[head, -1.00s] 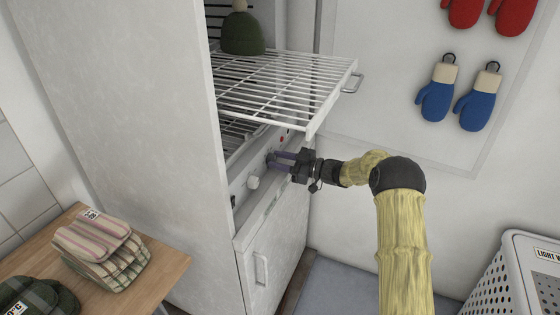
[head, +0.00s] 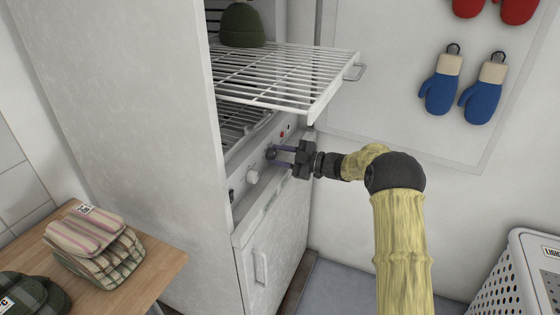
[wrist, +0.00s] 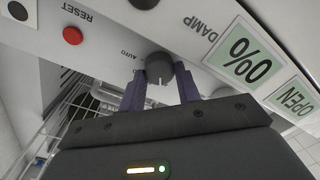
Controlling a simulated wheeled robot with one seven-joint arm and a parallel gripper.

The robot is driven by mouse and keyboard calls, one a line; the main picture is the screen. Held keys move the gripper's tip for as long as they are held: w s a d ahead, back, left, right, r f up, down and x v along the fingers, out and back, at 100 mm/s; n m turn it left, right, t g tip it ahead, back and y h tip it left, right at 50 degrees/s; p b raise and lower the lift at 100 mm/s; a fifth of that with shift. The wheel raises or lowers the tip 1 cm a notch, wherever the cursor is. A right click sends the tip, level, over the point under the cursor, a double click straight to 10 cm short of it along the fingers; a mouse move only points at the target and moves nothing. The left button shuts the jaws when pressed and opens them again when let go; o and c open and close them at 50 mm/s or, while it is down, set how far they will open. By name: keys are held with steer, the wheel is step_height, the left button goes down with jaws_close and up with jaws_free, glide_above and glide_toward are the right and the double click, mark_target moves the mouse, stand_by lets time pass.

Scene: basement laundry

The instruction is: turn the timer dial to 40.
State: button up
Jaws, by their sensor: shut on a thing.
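A dark round dial (wrist: 159,70) sits on the white control panel of the tall cabinet, with a pale pointer line on its face. It also shows in the head view (head: 271,153). My gripper (head: 274,151) has its two purple fingers on either side of this dial and is shut on it. In the wrist view, AUTO and DAMP are printed near the dial; other marks around it are too small or hidden by the fingers. I cannot read a 40 or confirm that this is the timer dial.
A wire rack (head: 290,80) sticks out above my gripper, with a green knit hat (head: 242,25) on it. A red RESET button (wrist: 73,35) and a green percent display (wrist: 247,60) are on the panel. A wooden table (head: 155,275) with folded cloths is at left.

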steer(key=shift+f+n+b, duration=0.1)
steer(key=shift+n+b, duration=0.5)
steer(key=shift+n, duration=0.2)
steer(key=o, duration=1)
steer(key=p+v, duration=0.1)
steer(key=v, duration=1.6)
steer(key=shift+s+d+p, duration=0.15)
steer(key=shift+d+p, duration=0.1)
steer(key=shift+p, duration=0.05)
